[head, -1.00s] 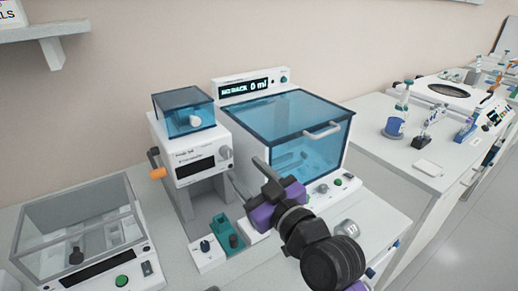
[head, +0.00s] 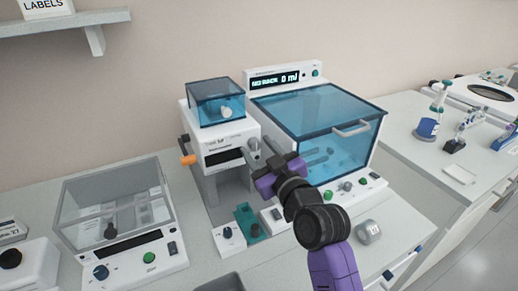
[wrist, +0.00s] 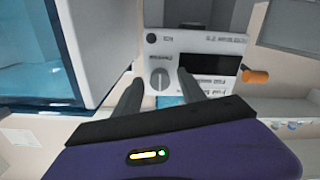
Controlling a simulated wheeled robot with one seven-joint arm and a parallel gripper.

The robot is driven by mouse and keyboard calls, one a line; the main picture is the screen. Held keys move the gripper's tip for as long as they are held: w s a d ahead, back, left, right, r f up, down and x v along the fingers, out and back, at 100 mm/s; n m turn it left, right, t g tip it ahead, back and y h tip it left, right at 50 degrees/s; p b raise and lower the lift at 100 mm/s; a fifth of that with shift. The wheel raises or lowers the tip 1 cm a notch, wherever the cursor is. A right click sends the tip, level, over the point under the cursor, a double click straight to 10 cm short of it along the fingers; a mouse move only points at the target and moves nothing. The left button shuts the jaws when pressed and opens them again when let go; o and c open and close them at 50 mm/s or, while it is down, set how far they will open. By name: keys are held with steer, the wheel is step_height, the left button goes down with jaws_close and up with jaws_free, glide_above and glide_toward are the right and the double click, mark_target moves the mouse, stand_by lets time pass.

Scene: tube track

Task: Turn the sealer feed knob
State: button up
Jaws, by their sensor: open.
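The sealer (head: 220,150) is a white and grey upright machine with a blue clear box on top, a dark display and an orange side handle. Its grey round feed knob (wrist: 160,78) is on the front panel, right of the display in the head view (head: 253,144). My gripper (head: 260,153) is open in front of the panel. In the wrist view, the two dark fingers (wrist: 160,84) appear on either side of the knob, with a gap to each. I cannot tell how far the fingertips are from the panel.
A blue-lidded machine (head: 325,115) stands close on the right. A clear-covered box (head: 115,200) is at left. A teal part (head: 247,224) and small knobs sit below the sealer. A round grey object (head: 368,231) lies on the bench at right.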

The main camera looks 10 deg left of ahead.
steer(key=shift+c, duration=0.2)
jaws_close()
steer(key=shift+m, duration=0.3)
steer(key=m+p, duration=0.1)
steer(key=m, duration=0.2)
steer(key=shift+m, duration=0.4)
steer(key=m+p, duration=0.1)
steer(key=m, duration=0.3)
steer(key=shift+r+m, duration=0.1)
steer(key=shift+m, duration=0.2)
steer(key=m+p, duration=0.2)
steer(key=m, duration=0.2)
steer(key=shift+m, duration=0.3)
steer(key=shift+m+p, duration=1.25)
steer(key=shift+m, duration=0.85)
